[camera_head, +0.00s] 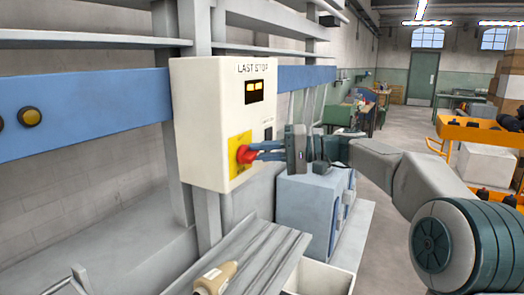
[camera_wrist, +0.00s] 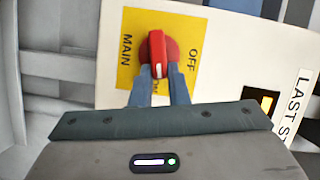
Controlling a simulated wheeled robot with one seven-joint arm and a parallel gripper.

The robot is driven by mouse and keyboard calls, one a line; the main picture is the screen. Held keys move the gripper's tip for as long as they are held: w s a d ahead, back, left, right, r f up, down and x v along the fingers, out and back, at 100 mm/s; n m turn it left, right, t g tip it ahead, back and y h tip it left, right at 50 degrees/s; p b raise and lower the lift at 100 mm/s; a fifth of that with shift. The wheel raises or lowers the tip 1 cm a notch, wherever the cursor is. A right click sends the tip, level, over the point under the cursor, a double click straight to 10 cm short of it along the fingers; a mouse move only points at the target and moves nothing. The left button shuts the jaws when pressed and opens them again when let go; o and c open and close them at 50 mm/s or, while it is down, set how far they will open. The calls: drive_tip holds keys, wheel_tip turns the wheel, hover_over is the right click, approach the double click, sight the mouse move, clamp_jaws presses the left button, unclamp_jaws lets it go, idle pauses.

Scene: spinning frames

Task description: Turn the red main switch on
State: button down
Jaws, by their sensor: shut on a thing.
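The red main switch (camera_head: 246,154) is a knob on a yellow plate on the cream control box (camera_head: 205,120). It also shows in the wrist view (camera_wrist: 158,55), on the yellow plate (camera_wrist: 130,40) marked "MAIN" and "OFF"; another label is mostly hidden behind my fingers. The knob's handle stands roughly along the line of my fingers, with a white mark at its near end. My gripper (camera_head: 258,152) reaches the knob from the right. Its two blue fingers (camera_wrist: 160,85) are shut on the handle's near end.
The box reads "LAST STOP" above a lit orange display (camera_head: 254,91). A blue rail (camera_head: 80,115) with an amber button (camera_head: 30,117) runs left of it. Below are a grey sloped tray (camera_head: 240,255), a tan bobbin (camera_head: 215,278) and a blue cabinet (camera_head: 308,215).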

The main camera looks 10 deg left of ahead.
drive_tip(key=shift+f+m+y, duration=0.25)
drive_tip(key=shift+m+y, duration=0.25)
drive_tip(key=shift+m, duration=0.6)
drive_tip(key=c, duration=1.4)
unclamp_jaws()
drive_tip(key=shift+f, duration=0.1)
drive_tip(key=shift+d, duration=0.1)
drive_tip(key=d+b, duration=0.2)
drive_tip(key=d, duration=1.1)
drive_tip(key=shift+w+d+b, duration=0.35)
drive_tip(key=shift+w+b, duration=0.05)
drive_tip(key=shift+w, duration=0.05)
